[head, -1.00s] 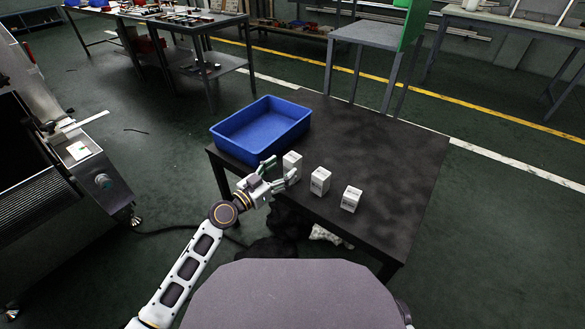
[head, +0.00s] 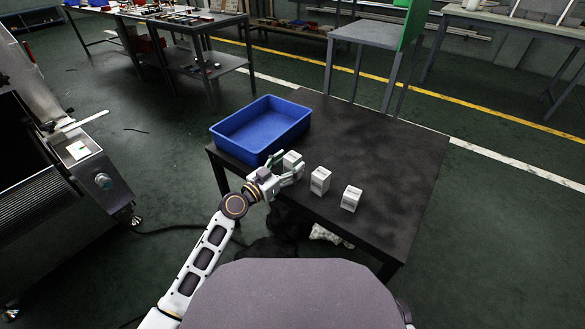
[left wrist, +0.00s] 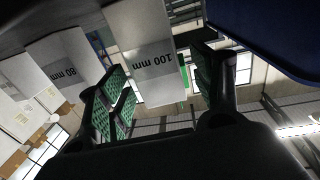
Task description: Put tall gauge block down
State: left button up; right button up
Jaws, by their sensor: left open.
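The tall gauge block (head: 292,158), a white block, stands upright on the black table near its left front edge. In the left wrist view the block marked "100 mm" (left wrist: 145,48) shows upside down between the fingertips. My left gripper (head: 287,167) is open, with its fingers on either side of this block. A gap shows between the block and the right-hand finger in the left wrist view; contact on the other side is unclear. The fingers hide the block's lower part in the head view. My right gripper is not in view.
Two more white blocks stand in a row to the right, a middle one (head: 320,181) and a right one (head: 351,198). A blue bin (head: 219,139) sits close behind the gripper. The black table (head: 385,160) is clear at the right and back.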

pick_arm(q)
jog(key=shift+w+d, duration=0.45)
jog(key=shift+w, duration=0.1)
jog(key=shift+w+d, duration=0.2)
jog(key=c, duration=1.3)
grip_shut()
jog(key=shift+r, duration=0.1)
